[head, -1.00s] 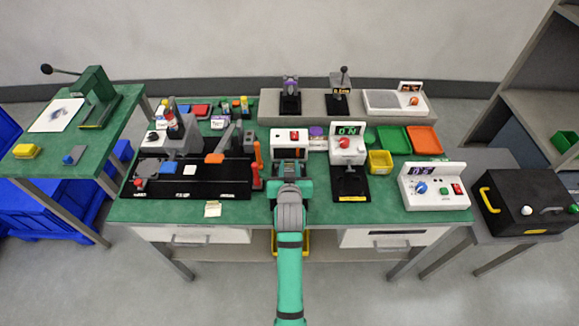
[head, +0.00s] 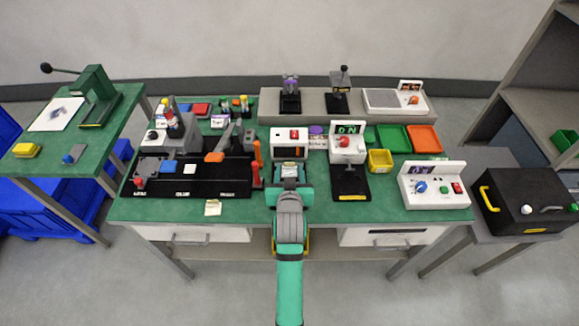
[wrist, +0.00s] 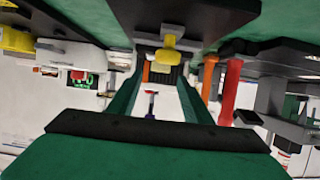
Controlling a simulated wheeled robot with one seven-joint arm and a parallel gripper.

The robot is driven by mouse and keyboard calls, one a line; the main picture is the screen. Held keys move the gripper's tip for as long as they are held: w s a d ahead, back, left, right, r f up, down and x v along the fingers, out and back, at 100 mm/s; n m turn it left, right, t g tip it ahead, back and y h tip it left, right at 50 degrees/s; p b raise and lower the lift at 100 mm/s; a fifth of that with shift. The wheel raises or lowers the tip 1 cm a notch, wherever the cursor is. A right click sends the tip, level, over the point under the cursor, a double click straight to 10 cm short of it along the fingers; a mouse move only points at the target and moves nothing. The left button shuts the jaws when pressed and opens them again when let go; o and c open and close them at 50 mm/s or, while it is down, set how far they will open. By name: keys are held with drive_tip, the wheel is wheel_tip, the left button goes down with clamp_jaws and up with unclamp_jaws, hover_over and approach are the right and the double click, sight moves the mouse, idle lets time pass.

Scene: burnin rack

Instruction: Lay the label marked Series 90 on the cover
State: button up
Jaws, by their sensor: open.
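My gripper (head: 289,172) is open in front of the white box with a dark front and an orange strip (head: 290,143). In the wrist view its two green fingers (wrist: 160,88) stand apart, with the box's orange strip seen between them. A small pale patch shows between the fingers in the head view; I cannot tell what it is. A small cream label-like piece (head: 213,208) lies at the table's front edge, and a white square (head: 190,169) lies on the black fixture. No Series 90 marking is readable. I cannot tell which part is the cover.
The black fixture (head: 205,188) with an orange-red upright handle (head: 257,160) stands left of my gripper. Bare green table shows at the front right.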

drive_tip(key=v, duration=0.7)
drive_tip(key=shift+s+r, duration=0.15)
drive_tip(key=shift+s, duration=0.2)
drive_tip(key=s+f, duration=0.4)
drive_tip(key=s, duration=0.6)
drive_tip(key=s+f, duration=0.4)
drive_tip(key=s, duration=0.6)
drive_tip(key=s+r+t, duration=0.1)
drive_tip(key=s+r, duration=0.3)
drive_tip(key=s, duration=1.3)
drive_tip(key=shift+t, duration=0.4)
drive_tip(key=shift+s+r, duration=0.1)
